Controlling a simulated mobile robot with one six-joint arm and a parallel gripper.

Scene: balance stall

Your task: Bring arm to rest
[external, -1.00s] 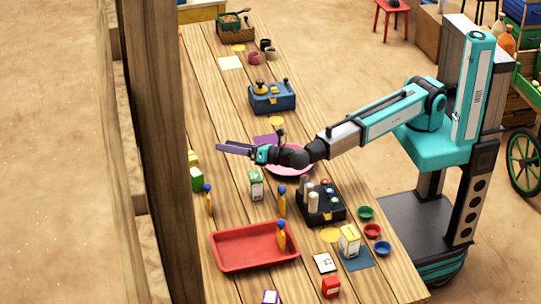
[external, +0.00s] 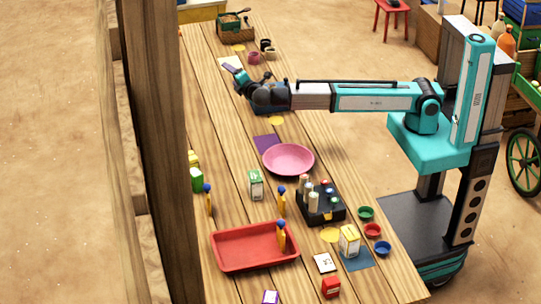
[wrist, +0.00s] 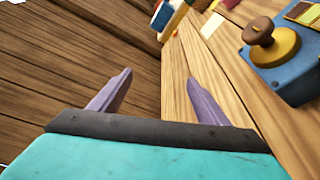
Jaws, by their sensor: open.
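My gripper (external: 231,70) is above the far part of the long wooden table (external: 225,140), with my arm stretched out level across the table. In the wrist view my gripper (wrist: 152,92) shows its two purple fingers spread apart with nothing between them. In the external view my wrist hides most of that box.
A pink plate (external: 288,159) lies mid-table beside a purple mat (external: 267,144). Nearer stand a black rack (external: 321,217) of small bottles, a red tray (external: 240,262) and small bowls (external: 366,213). A wooden post (external: 155,150) rises at the left.

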